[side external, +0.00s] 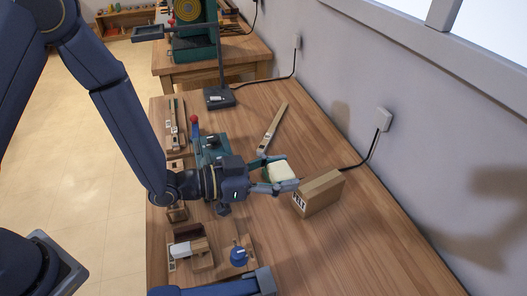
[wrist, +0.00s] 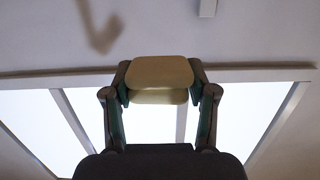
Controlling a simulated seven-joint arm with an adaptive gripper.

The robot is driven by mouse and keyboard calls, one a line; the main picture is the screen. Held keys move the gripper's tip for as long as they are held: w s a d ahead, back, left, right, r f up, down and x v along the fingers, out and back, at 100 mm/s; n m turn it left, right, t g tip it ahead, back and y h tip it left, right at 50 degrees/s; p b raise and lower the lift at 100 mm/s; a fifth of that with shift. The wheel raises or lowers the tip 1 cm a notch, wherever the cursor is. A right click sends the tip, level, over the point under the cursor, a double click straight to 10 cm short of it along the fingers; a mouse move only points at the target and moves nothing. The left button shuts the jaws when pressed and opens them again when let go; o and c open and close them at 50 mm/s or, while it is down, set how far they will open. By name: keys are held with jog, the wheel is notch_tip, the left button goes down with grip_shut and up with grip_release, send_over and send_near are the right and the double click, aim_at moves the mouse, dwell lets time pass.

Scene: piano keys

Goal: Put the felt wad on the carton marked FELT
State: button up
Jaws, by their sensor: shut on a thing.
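The felt wad is a pale cream block (side external: 281,171) held at the end of my gripper (side external: 274,174) in the side view. In the wrist view the felt wad (wrist: 160,72) sits between the two fingers of my gripper (wrist: 160,88), which are shut on it. The carton marked FELT (side external: 320,193) is a brown cardboard box on the table, with a white label on its near end. The wad is just left of and slightly beyond the carton in the side view. I cannot tell its exact height or whether it touches the carton.
The wooden table (side external: 355,255) is clear on its right and near side. A wooden key stick (side external: 272,128) lies behind the gripper. A green tool (side external: 210,148) and a block holder (side external: 190,250) stand left. A wall outlet with a cable (side external: 383,120) is behind the carton.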

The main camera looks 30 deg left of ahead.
jog(key=shift+s+a+r, duration=0.35)
jog(key=shift+s, duration=0.2)
jog(key=shift+a+r, duration=0.15)
jog(key=shift+a, duration=0.05)
jog(key=w, duration=0.3)
jog(key=shift+w+d+r, duration=0.1)
jog(key=shift+w+d, duration=0.05)
jog(key=shift+w, duration=0.05)
jog(key=w+d+f, duration=0.4)
jog(key=w, duration=0.3)
send_over(320, 181)
jog(key=f, duration=0.4)
jog(key=shift+s+a+f, duration=0.1)
jog(key=shift+s+f, duration=0.2)
jog(key=shift+f, duration=0.1)
jog(key=shift+w+f, duration=0.15)
jog(key=shift+f, duration=0.1)
jog(key=shift+w+f, duration=0.2)
jog(key=shift+f, duration=1.5)
jog(key=shift+f, duration=0.1)
